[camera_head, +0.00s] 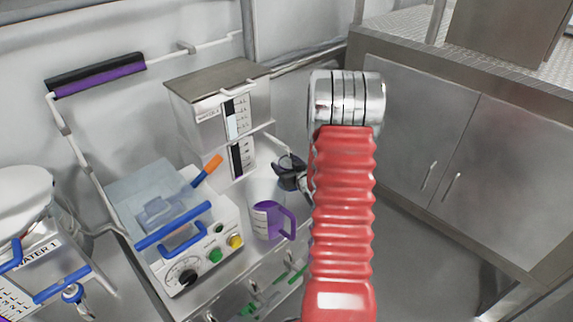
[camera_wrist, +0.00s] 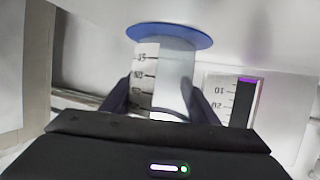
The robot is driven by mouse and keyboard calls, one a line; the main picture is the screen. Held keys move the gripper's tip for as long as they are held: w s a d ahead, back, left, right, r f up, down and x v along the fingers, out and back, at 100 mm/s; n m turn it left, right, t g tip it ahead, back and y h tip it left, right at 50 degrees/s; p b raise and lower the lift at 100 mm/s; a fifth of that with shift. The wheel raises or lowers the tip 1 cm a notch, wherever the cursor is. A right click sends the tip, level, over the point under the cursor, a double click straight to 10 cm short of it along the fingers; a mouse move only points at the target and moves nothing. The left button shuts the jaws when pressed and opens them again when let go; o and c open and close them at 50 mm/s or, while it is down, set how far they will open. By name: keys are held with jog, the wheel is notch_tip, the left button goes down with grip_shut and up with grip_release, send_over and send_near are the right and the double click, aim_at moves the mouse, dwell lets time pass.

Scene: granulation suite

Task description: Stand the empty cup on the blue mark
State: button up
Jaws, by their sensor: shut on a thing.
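My gripper (camera_head: 290,172) is shut on a clear, pale cup (camera_wrist: 178,80). In the wrist view its dark fingers (camera_wrist: 163,100) flank the cup's sides. The cup looks empty, and a printed scale shows in or through its left half. The blue mark (camera_wrist: 170,34) is a round disc wider than the cup, lying at the cup's far end against a pale surface. I cannot tell whether cup and disc touch. In the head view the cup shows only faintly (camera_head: 265,184), left of my gripper, and the blue mark is hidden.
A purple-handled jug (camera_head: 269,221) stands close in front of the cup. A metal-topped dispenser (camera_head: 196,115) with gauges is behind. A control box (camera_head: 190,273) with coloured knobs and an orange-handled tool (camera_head: 207,170) are at left. Steel cabinets (camera_head: 420,125) stand at right.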

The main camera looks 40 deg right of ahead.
jog(key=shift+f, duration=0.15)
jog(key=o, duration=1.1)
jog(key=shift+r, duration=0.2)
jog(key=v, duration=1.2)
